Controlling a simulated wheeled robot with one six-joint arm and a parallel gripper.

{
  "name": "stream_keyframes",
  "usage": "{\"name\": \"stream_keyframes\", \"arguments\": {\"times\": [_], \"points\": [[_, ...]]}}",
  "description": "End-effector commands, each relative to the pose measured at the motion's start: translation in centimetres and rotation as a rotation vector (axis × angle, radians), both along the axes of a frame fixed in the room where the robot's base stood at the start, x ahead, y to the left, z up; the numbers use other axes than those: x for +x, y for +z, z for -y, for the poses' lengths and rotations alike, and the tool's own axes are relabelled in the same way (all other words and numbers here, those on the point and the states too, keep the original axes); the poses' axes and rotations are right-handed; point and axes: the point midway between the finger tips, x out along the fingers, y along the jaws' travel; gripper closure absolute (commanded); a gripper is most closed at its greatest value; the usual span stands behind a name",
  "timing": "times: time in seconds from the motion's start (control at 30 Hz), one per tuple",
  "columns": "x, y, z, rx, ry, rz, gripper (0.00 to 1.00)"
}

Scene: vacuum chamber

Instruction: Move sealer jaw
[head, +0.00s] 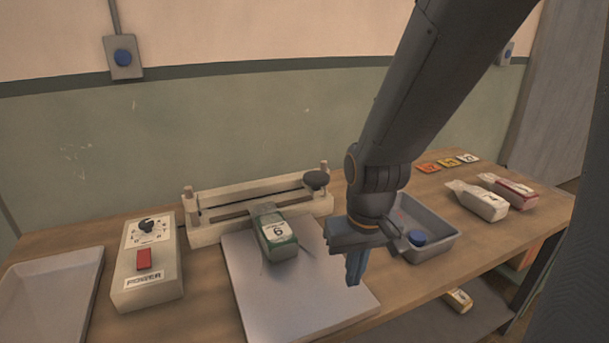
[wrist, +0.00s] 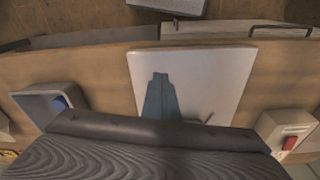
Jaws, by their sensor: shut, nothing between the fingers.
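The sealer (head: 212,230) stands at the back of the bench against the wall. Its jaw (head: 255,186) is a long pale bar between two posts, with a black knob (head: 316,180) at the right end. A green-labelled pouch marked 6 (head: 278,240) lies on the pale board (head: 265,300), its neck at the sealer. My gripper (head: 353,272) is shut and empty, pointing down right of the pouch, in front of the knob and apart from it. In the wrist view, the shut fingers (wrist: 160,80) show over the board (wrist: 205,65); the sealer is hidden there.
A control box with a red switch (head: 144,258) stands left of the sealer, beside a pale tray (head: 45,290). A grey bin (head: 440,250) with a blue-topped item (head: 417,238) is close right of my gripper. Two pouches (head: 478,202) (head: 508,190) lie farther right.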

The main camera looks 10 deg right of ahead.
Motion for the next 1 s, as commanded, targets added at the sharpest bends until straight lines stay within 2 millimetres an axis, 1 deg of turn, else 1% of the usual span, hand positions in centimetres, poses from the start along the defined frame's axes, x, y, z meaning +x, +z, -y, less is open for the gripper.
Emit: {"name": "stream_keyframes", "arguments": {"times": [0.17, 0.23, 0.27, 0.37, 0.47, 0.5, 0.57, 0.6, 0.67, 0.7, 0.9, 1.0], "points": [[0.0, 0.0, 0.0, 0.0, 0.0, 0.0, 1.0], [0.6, 0.2, 0.0, -0.001, 0.006, -0.002, 1.0], [1.0, 0.4, 0.0, -0.002, 0.01, -0.005, 1.0], [3.3, 1.3, -0.3, -0.007, 0.038, -0.02, 1.0], [7.1, 2.8, -0.4, -0.015, 0.081, -0.046, 1.0], [8.8, 3.4, -0.4, -0.02, 0.1, -0.059, 1.0], [11.5, 4.5, -0.4, -0.027, 0.132, -0.08, 1.0], [13.1, 5.1, -0.4, -0.031, 0.154, -0.094, 1.0], [15.6, 6.1, -0.4, -0.038, 0.186, -0.115, 1.0], [17.1, 6.7, -0.4, -0.043, 0.204, -0.13, 1.0], [24.3, 9.6, -0.5, -0.064, 0.304, -0.2, 1.0], [27.4, 11.0, -0.5, -0.073, 0.35, -0.234, 1.0]]}}
